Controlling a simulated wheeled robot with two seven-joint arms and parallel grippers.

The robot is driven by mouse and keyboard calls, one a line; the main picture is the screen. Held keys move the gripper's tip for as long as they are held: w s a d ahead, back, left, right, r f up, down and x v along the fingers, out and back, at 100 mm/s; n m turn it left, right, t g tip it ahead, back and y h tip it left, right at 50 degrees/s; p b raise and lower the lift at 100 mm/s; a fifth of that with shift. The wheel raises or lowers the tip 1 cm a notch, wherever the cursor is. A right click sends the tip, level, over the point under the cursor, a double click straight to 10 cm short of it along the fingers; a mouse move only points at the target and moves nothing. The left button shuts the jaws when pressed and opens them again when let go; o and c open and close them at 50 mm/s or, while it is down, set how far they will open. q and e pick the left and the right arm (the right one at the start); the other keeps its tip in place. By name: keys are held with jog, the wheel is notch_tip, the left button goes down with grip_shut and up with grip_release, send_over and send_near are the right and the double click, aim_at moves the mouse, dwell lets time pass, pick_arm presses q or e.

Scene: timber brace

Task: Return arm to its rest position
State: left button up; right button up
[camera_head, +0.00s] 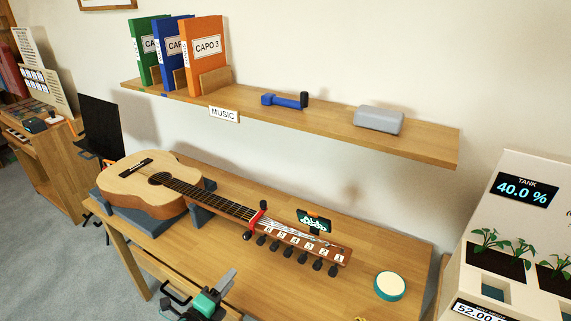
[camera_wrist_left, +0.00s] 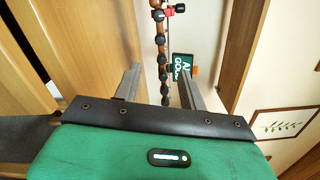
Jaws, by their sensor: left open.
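My left gripper (camera_head: 198,278) is at the bottom of the head view, in front of the table's front edge, with a green body and grey fingers. It is open, with nothing between the fingers. In the left wrist view its two fingers (camera_wrist_left: 158,72) stand apart, and the guitar's headstock shows beyond them. The guitar (camera_head: 148,185) lies on the table, its body on a dark grey support. A red capo (camera_head: 257,218) is on its neck near the headstock. A small dark tuner display (camera_head: 314,221) stands by the headstock.
The wooden table (camera_head: 376,240) holds a round teal-rimmed white item (camera_head: 390,286). The wall shelf (camera_head: 335,125) above bears binders (camera_head: 203,55), a blue tool (camera_head: 284,100) and a grey case (camera_head: 379,119). A tank display unit (camera_head: 510,245) stands at the right.

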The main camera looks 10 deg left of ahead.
pick_arm(q)
jog(key=s+a+n+g+y, duration=0.4)
jog(key=s+a+n+y, duration=0.35)
jog(key=n, duration=0.95)
jog(key=s+d+f+n+g+h, duration=0.1)
jog(key=s+d+f+n+g, duration=0.25)
jog(key=s, duration=0.55)
jog(key=s+d+f+n+g+h, duration=0.1)
jog(key=s+d+n+g, duration=0.1)
jog(key=s+d+g, duration=0.5)
notch_tip(320, 180, down, 27)
jog(key=s+a+p, duration=0.1)
jog(key=a+p, duration=0.1)
jog(key=s+a+f+g, duration=0.1)
jog(key=s+f, duration=0.9)
jog(key=s+a+f, duration=0.2)
jog(key=s+f, duration=0.8)
jog(key=shift+a+f+g+p, duration=0.25)
jog(key=shift+g+p, duration=0.1)
jog(key=shift+p, duration=0.1)
pick_arm(e)
jog(key=shift+s+d+r, duration=0.1)
jog(key=shift+s+r, duration=0.2)
jog(key=shift+s, duration=0.7)
jog(key=shift+s+r, duration=0.25)
jog(key=shift+s, duration=0.75)
jog(key=shift+d, duration=0.1)
